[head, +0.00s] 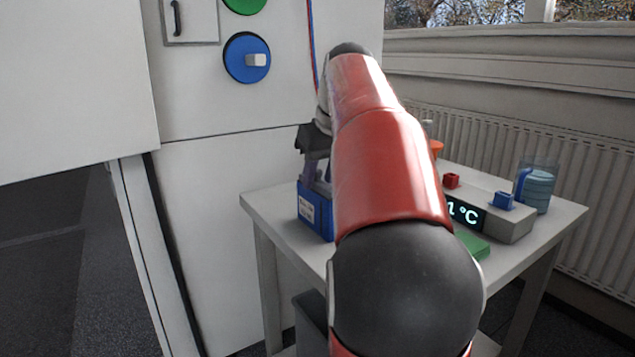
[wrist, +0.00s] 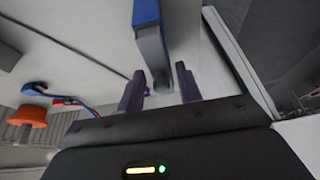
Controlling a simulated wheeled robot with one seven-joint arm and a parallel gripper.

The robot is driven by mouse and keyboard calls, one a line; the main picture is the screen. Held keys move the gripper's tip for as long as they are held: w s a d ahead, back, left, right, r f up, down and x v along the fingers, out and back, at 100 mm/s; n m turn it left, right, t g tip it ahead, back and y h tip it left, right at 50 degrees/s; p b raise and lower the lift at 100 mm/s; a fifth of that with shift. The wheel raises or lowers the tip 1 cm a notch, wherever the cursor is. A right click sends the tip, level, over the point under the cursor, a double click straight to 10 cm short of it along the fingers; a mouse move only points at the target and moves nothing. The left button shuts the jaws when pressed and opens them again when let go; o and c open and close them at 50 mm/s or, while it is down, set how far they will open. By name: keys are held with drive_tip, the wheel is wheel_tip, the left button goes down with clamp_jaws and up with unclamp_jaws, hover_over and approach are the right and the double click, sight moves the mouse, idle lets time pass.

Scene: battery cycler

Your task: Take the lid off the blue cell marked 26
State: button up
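A blue box-shaped cell (head: 315,211) with a white label stands at the left edge of the white table in the head view. Its marking is too small to read, and my red arm hides its right side. My gripper (head: 316,168) is just above it, pointing down. In the wrist view, my gripper (wrist: 160,88) has its two dark fingers apart. A slab with a blue edge and a grey face (wrist: 150,45) reaches down to between the fingers, with gaps on both sides. I cannot tell whether this slab is the cell or its lid.
On the white table (head: 268,204) stand a grey instrument (head: 515,231) with a lit display and red and blue connectors, a beaker (head: 538,185) of blue liquid, and a green item (head: 473,245). An orange piece (head: 436,148) is partly behind my arm. A cabinet wall stands behind the cell.

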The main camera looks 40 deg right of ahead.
clamp_jaws()
